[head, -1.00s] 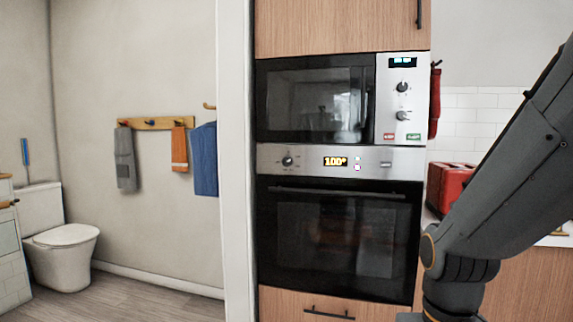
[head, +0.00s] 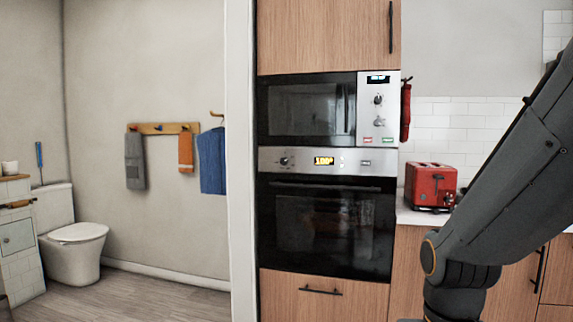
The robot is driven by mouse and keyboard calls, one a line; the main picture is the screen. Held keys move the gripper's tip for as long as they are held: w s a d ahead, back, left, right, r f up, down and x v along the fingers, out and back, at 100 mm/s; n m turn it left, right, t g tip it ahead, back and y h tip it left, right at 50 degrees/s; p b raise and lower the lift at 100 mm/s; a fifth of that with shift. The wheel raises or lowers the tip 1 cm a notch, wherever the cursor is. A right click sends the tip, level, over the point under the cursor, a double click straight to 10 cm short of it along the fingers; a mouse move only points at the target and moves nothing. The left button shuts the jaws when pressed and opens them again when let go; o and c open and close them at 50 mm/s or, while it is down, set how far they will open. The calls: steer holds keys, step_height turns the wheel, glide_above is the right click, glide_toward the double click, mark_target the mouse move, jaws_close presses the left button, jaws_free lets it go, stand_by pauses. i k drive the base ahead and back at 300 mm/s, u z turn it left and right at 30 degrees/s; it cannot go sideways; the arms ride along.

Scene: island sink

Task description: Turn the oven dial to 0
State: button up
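The oven (head: 330,232) is built into a wooden cabinet column below a microwave. Its dial (head: 284,161) is a small dark knob at the left of the silver control panel (head: 300,152). A yellow display (head: 324,161) sits to the right of the dial; its digits are blurred now but looked like 100° a second ago. The dial's exact pointer angle is too small to tell. My arm crosses the right side of the head view, well right of the oven. My gripper is outside the picture, and nothing touches the dial.
The microwave (head: 305,108) with two knobs is above the oven. A red toaster (head: 431,187) stands on the counter to the right. A white wall edge (head: 240,200) borders the oven column on the left. A toilet (head: 76,245) and hanging towels are farther left.

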mark_target(284, 161)
steer(key=z, duration=0.35)
steer(key=i, duration=1.3)
steer(key=u, duration=0.4)
